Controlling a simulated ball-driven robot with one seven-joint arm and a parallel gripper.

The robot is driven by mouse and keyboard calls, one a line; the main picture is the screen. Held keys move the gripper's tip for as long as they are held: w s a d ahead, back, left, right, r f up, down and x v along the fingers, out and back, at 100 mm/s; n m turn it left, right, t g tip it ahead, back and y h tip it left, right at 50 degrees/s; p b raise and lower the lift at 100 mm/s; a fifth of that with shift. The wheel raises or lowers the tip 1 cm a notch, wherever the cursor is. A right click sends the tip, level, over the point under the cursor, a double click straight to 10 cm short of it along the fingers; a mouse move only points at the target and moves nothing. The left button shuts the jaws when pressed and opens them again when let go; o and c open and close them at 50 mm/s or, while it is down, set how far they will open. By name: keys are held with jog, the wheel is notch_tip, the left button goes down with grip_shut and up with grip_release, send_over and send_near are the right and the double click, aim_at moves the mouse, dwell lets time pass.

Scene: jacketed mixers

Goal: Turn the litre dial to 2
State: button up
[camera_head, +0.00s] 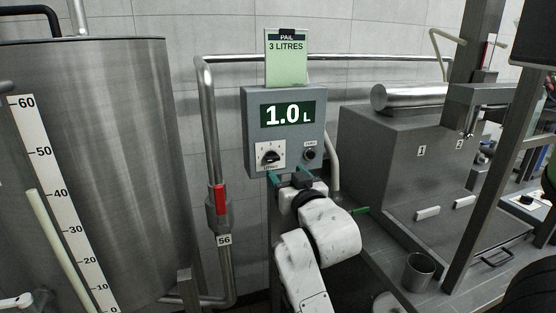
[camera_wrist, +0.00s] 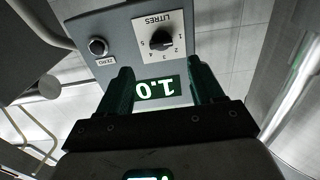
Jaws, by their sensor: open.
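The litre dial (camera_head: 271,157) is a black knob on a white plate on the front of a grey control box (camera_head: 252,112). In the wrist view the dial (camera_wrist: 160,40) appears upside down, with numbers around it and the word LITRES; its exact pointer setting is too small to tell. The green display (camera_head: 288,114) reads 1.0 L; it also shows in the wrist view (camera_wrist: 157,88). My gripper (camera_head: 288,175) has green fingers, open and empty, just below the dial in the head view. In the wrist view the fingers (camera_wrist: 163,78) stand apart, with the dial beyond their tips.
A ZERO button (camera_head: 310,153) sits right of the dial. A card (camera_head: 287,62) above the box reads PAIL 3 LITRES. A steel pipe with a red-handled valve (camera_head: 220,199) runs at the left, beside a large tank (camera_head: 110,150). A metal pail (camera_head: 419,271) stands at the right.

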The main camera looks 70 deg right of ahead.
aim_at(274, 160)
jog(key=p+x, duration=0.1)
jog(key=x, duration=0.8)
jog(key=shift+w, duration=0.2)
jog(key=shift+f, duration=0.1)
jog(key=c, duration=1.1)
jog(key=shift+o, duration=0.2)
jog(key=m+b, duration=0.1)
jog(key=m, duration=0.3)
jog(key=shift+m, duration=0.3)
jog(key=shift+m+b, duration=0.6)
jog(key=shift+m, duration=1.3)
